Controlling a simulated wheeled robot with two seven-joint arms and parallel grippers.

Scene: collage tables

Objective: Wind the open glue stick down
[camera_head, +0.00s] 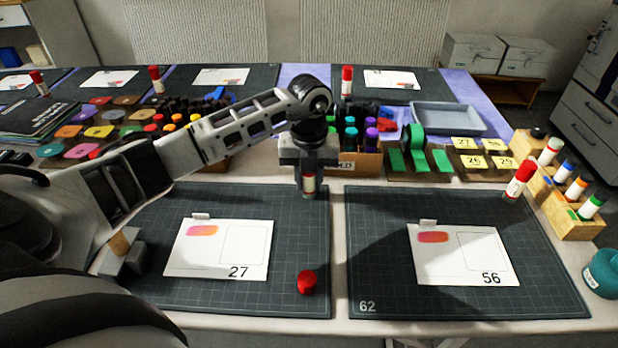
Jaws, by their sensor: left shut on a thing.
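My left gripper (308,168) points down over the far right part of the left mat (290,210). The stick looks about upright. Its top is hidden by the gripper, so I cannot see how far the glue is out. I cannot tell whether its base touches the mat. A loose red cap (307,282) sits near the front right of the same mat. My right gripper is not in view.
Cards marked 27 (222,250) and 56 (460,255) lie on the two mats. A red-capped glue stick (519,180) stands at the right mat's far corner, beside a wooden marker rack (572,222). Bottle boxes and ink pads line the back. The mat around the cap is clear.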

